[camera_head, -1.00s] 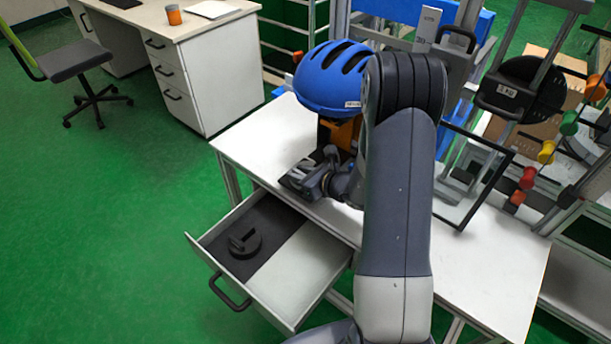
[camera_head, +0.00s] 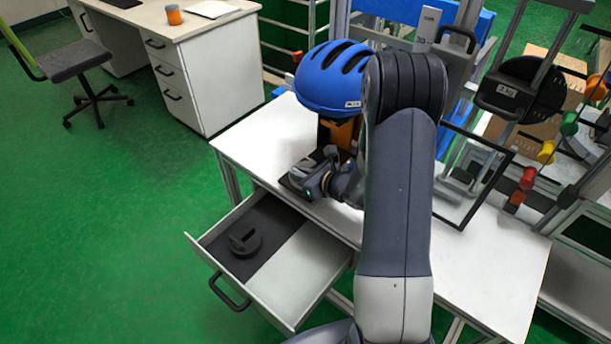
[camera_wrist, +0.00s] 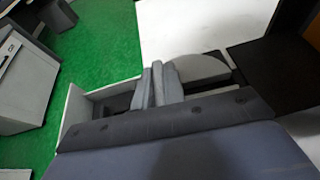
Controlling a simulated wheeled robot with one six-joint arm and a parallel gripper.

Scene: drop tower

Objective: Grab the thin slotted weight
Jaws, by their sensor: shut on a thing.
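My gripper (camera_head: 316,180) is low over the near left part of the white table, beside the blue helmet's stand. In the wrist view its two grey fingers (camera_wrist: 156,86) are close together. A flat grey rounded piece (camera_wrist: 203,68), which looks like the thin slotted weight, sits against the fingers on their right side. The gripper is shut on it. In the head view the gripper hides this weight. A thicker dark slotted weight (camera_head: 245,243) lies in the open drawer, apart from the gripper.
The open drawer (camera_head: 300,275) juts out below the table's front left edge. A blue helmet (camera_head: 333,78) stands just behind my gripper. A black-framed panel (camera_head: 462,215) stands to the right. The white table (camera_head: 490,275) is clear at its right front.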

